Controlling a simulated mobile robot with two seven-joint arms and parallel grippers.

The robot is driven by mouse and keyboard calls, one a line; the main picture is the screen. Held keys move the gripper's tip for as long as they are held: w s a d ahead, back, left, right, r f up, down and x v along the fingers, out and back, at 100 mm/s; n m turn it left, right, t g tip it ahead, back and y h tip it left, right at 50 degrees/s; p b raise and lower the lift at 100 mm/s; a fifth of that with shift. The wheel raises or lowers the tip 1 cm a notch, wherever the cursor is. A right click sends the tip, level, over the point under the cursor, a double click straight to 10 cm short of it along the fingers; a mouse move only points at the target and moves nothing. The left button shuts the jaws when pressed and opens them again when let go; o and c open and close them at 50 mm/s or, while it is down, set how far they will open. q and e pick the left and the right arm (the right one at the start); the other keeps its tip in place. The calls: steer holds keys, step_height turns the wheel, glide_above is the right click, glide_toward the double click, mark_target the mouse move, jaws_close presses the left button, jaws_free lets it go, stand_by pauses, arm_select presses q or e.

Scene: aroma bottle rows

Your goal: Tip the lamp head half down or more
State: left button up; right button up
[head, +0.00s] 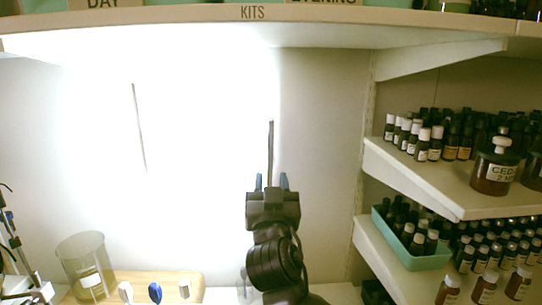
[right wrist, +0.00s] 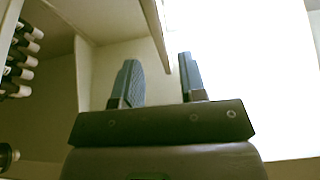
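A strong white glare (head: 205,110) covers the middle of the back wall in the head view, and I cannot make out a clear lamp head in it. A thin dark upright strip (head: 139,127) stands in the glare. Another thin dark strip (head: 270,145) rises just beyond my right gripper (head: 271,181); I cannot tell whether either belongs to the lamp. The right gripper points up, below the top shelf. My left gripper is not clearly in view.
The KITS shelf (head: 320,22) runs overhead. Right-hand shelves (head: 410,180) hold many bottles, a large brown jar (head: 494,175) and a teal tray (head: 420,262). At lower left a glass beaker (head: 85,262) stands by a wooden board (head: 190,278). The space left of my right gripper looks free.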

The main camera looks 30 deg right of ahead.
mark_target(270, 166)
steer(key=p+x, duration=0.1)
steer(key=x, duration=0.6)
steer(key=shift+p, duration=0.35)
steer(key=shift+w, duration=0.1)
jaws_close()
